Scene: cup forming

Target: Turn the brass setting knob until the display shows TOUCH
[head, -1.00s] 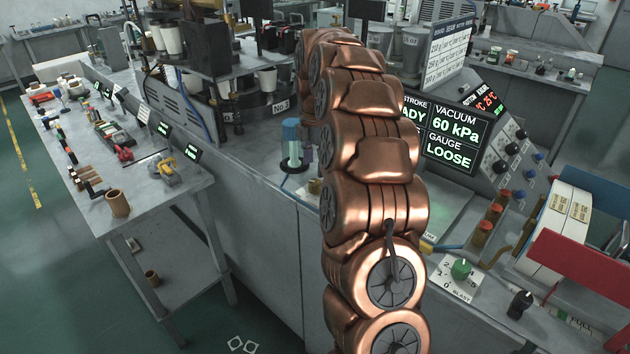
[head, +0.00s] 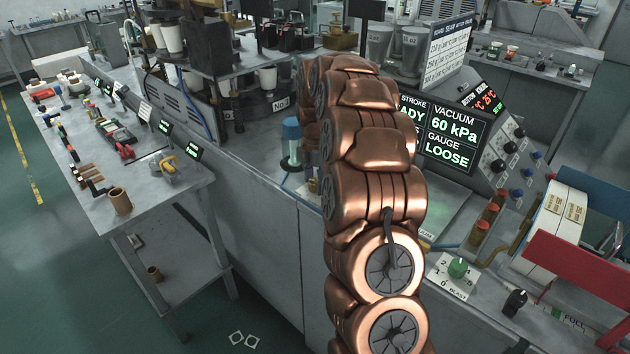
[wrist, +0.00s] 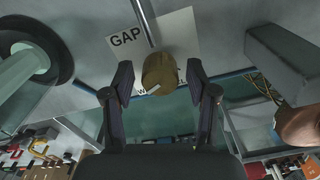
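The brass setting knob (wrist: 159,74) is in the middle of the wrist view, beside a pale plate marked GAP (wrist: 125,38). My gripper (wrist: 160,72) is open, with one dark finger on each side of the knob and a visible space between each finger and the brass. No contact shows. In the head view the display (head: 449,135) reads VACUUM 60 kPa and GAUGE LOOSE; its left part is hidden by my copper arm. My gripper is hidden behind the arm there.
A blue-topped cylinder (head: 291,142) stands left of my arm. A side table (head: 150,215) with tools stands at the left.

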